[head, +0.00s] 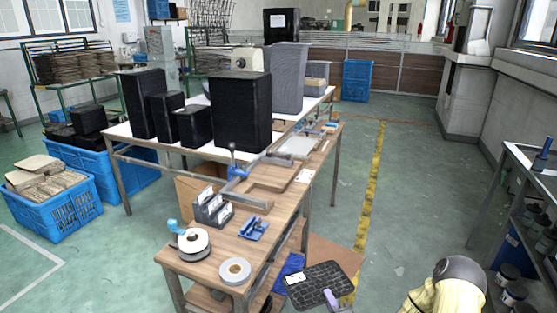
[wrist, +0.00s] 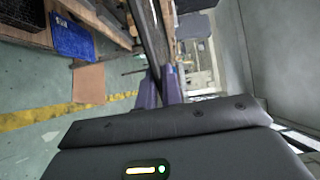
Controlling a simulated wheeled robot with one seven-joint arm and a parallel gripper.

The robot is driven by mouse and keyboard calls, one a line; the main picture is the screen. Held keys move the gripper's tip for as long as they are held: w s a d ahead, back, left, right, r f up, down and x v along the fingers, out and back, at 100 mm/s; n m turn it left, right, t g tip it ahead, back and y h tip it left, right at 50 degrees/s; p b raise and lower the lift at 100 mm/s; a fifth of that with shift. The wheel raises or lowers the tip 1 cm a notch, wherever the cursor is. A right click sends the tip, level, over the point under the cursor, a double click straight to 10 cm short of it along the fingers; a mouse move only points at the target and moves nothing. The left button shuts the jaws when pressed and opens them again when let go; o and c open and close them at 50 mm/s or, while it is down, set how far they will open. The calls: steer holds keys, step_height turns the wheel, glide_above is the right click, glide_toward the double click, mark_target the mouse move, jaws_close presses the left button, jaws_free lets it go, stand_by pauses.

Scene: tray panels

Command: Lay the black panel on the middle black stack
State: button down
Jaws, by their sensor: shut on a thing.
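The black panel (head: 322,286) has a grid of pale lines and a small white label. It is held low beside the near end of the wooden bench, apart from the stacks. My gripper (head: 333,300) is shut on its near edge. In the wrist view the panel (wrist: 147,42) shows edge-on between the purple fingers (wrist: 159,90). Several black stacks stand on the white-topped table: a tall one (head: 145,104) at left, shorter ones (head: 167,116) and (head: 193,126), and a wide one (head: 240,112) at right. I cannot tell which is the middle one.
The wooden bench (head: 212,266) carries tape rolls (head: 235,270), a card holder (head: 212,207) and a clamp (head: 236,172) before the stacks. A grey stack (head: 289,77) stands behind. Blue crates (head: 60,212) are at left. A workbench (head: 530,165) stands right. The floor (head: 400,200) between is clear.

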step_height(320, 180, up, 11)
steer(key=s+m+h+p, duration=0.1)
steer(key=h+p, duration=0.3)
steer(key=p, duration=1)
steer(key=shift+d+m+t, duration=0.2)
steer(key=shift+m+t, duration=0.2)
steer(key=shift+m, duration=0.5)
steer(key=shift+f, duration=0.15)
steer(key=s+f, duration=0.4)
steer(key=f, duration=0.1)
steer(key=shift+s+f, duration=0.2)
steer(key=shift+a, duration=0.1)
